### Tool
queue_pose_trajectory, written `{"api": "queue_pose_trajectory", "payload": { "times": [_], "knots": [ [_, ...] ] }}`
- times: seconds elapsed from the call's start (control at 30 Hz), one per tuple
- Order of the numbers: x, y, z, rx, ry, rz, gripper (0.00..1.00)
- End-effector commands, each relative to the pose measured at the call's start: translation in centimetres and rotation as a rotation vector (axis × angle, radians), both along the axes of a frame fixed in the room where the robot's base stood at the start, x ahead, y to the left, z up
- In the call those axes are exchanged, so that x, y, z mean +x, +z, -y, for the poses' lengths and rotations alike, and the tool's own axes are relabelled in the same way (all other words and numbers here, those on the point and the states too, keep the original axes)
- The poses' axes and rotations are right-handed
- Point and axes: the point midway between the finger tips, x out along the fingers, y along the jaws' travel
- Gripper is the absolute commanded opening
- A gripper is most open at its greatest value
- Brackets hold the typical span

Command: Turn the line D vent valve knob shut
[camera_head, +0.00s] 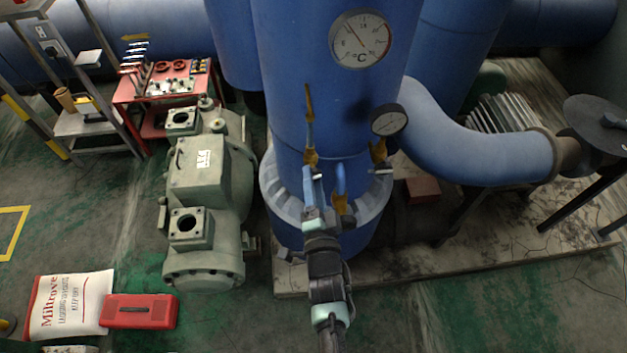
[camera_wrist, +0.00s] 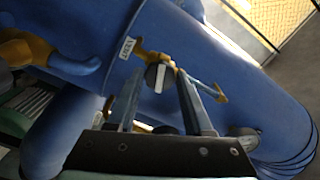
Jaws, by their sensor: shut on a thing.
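In the wrist view, a dark round knob (camera_wrist: 157,77) with a pale bar across its face sits on a yellow valve body (camera_wrist: 140,52) against the blue column. A small white tag (camera_wrist: 127,47) hangs beside it; its print is too small to read. My gripper (camera_wrist: 160,76) is shut on the knob, one finger on each side of it. In the head view, my gripper (camera_head: 325,170) reaches the front of the blue column (camera_head: 325,110), low down among the yellow valves. The knob itself cannot be made out there.
Other yellow fittings (camera_head: 378,150) and a pressure gauge (camera_head: 389,120) stick out close to my gripper's right. A thermometer dial (camera_head: 360,39) is higher up. A grey-green compressor (camera_head: 205,190) stands left. A red case (camera_head: 140,311) lies on the floor.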

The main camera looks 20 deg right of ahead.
Motion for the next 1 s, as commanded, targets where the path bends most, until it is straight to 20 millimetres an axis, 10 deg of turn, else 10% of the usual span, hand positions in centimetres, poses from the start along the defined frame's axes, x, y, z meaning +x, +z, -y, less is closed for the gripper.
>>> {"api": "queue_pose_trajectory", "payload": {
  "times": [0.6,0.63,0.7,1.0],
  "knots": [
    [-0.01,0.09,-0.01,0.312,0.0,0.091,0.0],
    [-0.01,0.06,0.01,0.306,-0.001,0.089,0.56],
    [-0.01,0.05,0.02,0.303,-0.001,0.089,0.69],
    [-0.03,0.04,0.0,0.301,0.0,0.087,0.74]
  ]
}}
